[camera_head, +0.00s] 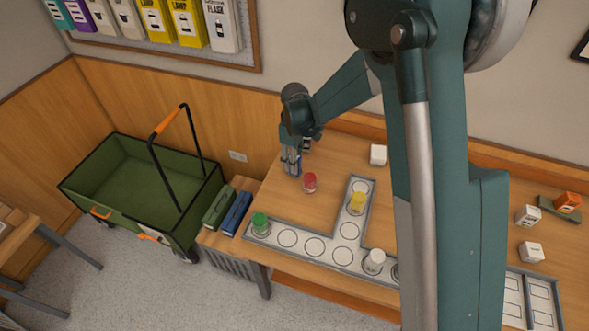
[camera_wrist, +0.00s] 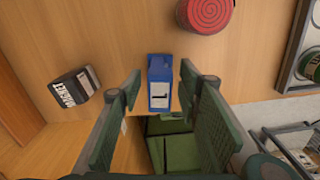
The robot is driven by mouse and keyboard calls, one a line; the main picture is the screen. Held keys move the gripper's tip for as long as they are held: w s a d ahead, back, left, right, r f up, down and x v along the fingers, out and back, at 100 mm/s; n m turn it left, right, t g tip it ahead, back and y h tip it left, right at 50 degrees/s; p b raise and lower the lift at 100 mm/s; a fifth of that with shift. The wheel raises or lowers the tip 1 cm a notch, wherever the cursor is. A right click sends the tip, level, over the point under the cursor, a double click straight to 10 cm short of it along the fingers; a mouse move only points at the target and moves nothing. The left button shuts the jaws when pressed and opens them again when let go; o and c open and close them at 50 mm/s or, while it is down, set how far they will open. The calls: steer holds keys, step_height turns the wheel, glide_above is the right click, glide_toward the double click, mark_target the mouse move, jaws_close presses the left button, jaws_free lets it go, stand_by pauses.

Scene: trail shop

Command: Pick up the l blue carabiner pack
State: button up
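The blue pack (camera_wrist: 160,82), a small box with a white label marked L, stands on the wooden table between the tips of my gripper's fingers in the wrist view. My gripper (camera_wrist: 163,92) is open, with a finger on each side of the pack. A gap shows on both sides, so neither finger appears to touch it. In the head view my gripper (camera_head: 291,172) points down at the table's far left part, left of a red can (camera_head: 310,182). A bit of blue shows beside its fingers there.
The red can (camera_wrist: 205,12) and a dark box marked MAGNET (camera_wrist: 74,90) are close by in the wrist view. A grey tray (camera_head: 322,261) with circles holds green, yellow and white cans. A white box (camera_head: 378,154) stands behind. A green cart (camera_head: 135,185) is at left.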

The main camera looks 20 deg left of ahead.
stand_by(0.4)
steer(key=c, duration=1)
steer(key=shift+r, duration=0.1)
steer(key=shift+r+p, duration=0.5)
steer(key=shift+r, duration=4.45)
